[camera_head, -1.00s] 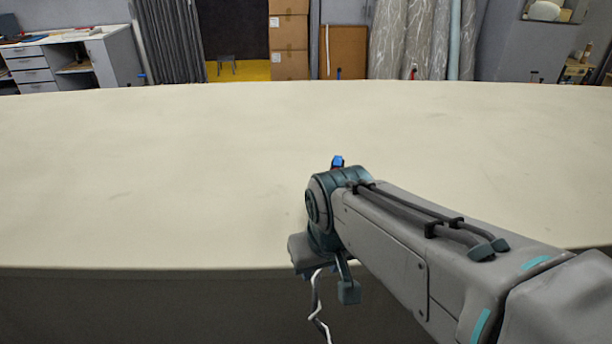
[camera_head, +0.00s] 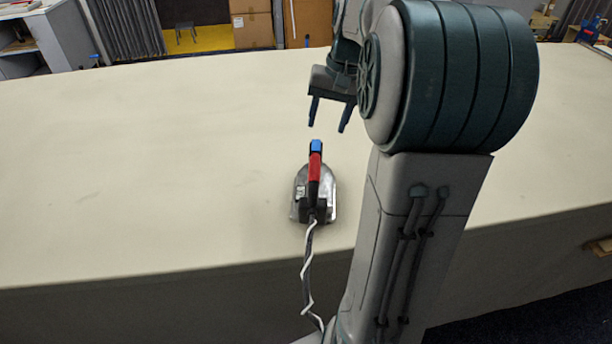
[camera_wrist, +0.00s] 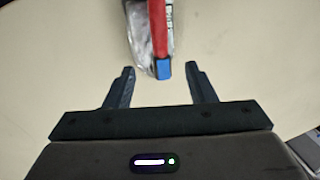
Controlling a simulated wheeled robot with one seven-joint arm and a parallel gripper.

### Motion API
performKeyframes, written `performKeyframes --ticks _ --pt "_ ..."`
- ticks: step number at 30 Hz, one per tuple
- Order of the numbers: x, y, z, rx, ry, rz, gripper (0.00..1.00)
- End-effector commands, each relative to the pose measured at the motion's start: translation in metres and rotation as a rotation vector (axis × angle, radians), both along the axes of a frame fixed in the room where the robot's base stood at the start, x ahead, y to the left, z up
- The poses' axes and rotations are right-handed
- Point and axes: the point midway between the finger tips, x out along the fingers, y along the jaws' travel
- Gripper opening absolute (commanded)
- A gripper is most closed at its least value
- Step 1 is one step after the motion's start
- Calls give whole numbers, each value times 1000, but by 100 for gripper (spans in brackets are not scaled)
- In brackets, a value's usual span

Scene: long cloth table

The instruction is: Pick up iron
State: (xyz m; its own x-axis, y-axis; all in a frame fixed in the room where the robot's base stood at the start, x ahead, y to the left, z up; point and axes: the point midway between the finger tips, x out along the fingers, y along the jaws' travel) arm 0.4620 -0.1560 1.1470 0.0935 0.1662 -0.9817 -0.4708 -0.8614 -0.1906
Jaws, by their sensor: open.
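The iron (camera_head: 331,194) sits on the cloth table near its front edge. It has a silver body and a red handle (camera_head: 315,168) with a blue tip. A black and white cord runs from its rear over the table edge. My gripper (camera_head: 327,128) is open and empty, above the table and just beyond the blue tip in the head view. In the wrist view, the iron's handle (camera_wrist: 159,30) enters from the top. Its blue end lies between the lines of my two fingers (camera_wrist: 162,70). The rest of the iron is cut off at the top there.
The long pale table (camera_head: 150,170) is clear to the left of the iron and behind it. Its front edge runs just below the iron. Cardboard boxes (camera_head: 252,25) and a stool (camera_head: 186,32) stand on the floor beyond.

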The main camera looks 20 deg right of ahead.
Motion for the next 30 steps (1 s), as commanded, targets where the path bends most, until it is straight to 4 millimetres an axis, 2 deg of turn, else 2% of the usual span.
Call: performKeyframes --ticks 4,12,20,30 --pt "3 -1 -15 10 3 -7 50" --pt "8 8 -66 8 4 -6 50" --pt "11 11 -86 8 2 -6 50" --pt "19 17 -129 7 3 -5 50"
